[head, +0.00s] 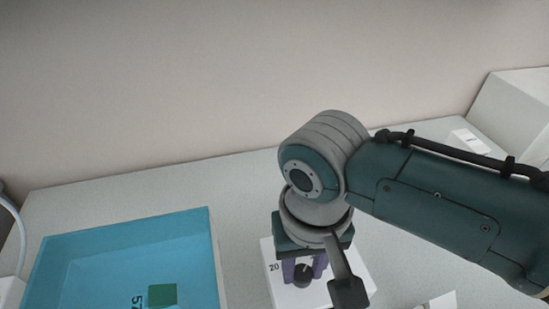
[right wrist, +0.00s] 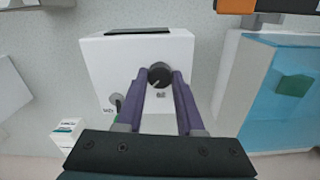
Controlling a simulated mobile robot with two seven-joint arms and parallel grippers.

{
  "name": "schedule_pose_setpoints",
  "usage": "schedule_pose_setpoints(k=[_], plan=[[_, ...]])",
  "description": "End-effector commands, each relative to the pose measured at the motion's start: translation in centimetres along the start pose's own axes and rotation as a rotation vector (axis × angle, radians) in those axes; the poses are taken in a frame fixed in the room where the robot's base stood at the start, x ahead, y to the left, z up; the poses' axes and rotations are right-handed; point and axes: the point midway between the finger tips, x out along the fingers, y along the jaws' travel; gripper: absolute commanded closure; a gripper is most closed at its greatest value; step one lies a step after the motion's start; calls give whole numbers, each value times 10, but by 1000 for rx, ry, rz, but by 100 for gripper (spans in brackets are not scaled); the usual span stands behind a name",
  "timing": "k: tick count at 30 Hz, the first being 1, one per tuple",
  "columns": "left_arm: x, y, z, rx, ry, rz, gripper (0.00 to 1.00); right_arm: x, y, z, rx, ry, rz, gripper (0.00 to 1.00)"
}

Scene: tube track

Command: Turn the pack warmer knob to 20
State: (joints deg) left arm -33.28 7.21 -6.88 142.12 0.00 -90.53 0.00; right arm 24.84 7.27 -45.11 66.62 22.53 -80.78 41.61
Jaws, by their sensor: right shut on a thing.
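The pack warmer is a white box (head: 285,292) below my right arm in the head view, with a printed 20 at its left edge. It also shows in the right wrist view (right wrist: 110,65). Its round black knob (head: 303,276) has a light pointer line and shows clearly in the right wrist view (right wrist: 159,75), where the line points to the lower left. My right gripper (right wrist: 160,77) has its purple fingers on both sides of the knob, shut on it. My left gripper is not in view. Other marks around the knob are too small to read.
A blue water-like basin (head: 130,240) with a green block (head: 162,295) and the number 57 stands left of the warmer. A small white carton (right wrist: 68,132) and a second, smaller knob or lever (right wrist: 117,100) show in the right wrist view. A wall closes the back.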

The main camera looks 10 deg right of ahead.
Motion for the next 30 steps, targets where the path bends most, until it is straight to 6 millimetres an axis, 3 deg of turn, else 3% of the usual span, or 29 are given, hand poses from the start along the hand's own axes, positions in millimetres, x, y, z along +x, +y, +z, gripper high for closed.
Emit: schedule_pose_setpoints(k=[8,20,30], plan=[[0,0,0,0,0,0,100,0,0,0,0,0,0,100],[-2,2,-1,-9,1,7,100,-1,0,0,-22,0,0,100],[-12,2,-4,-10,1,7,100,-2,0,0,-209,-2,0,100]])
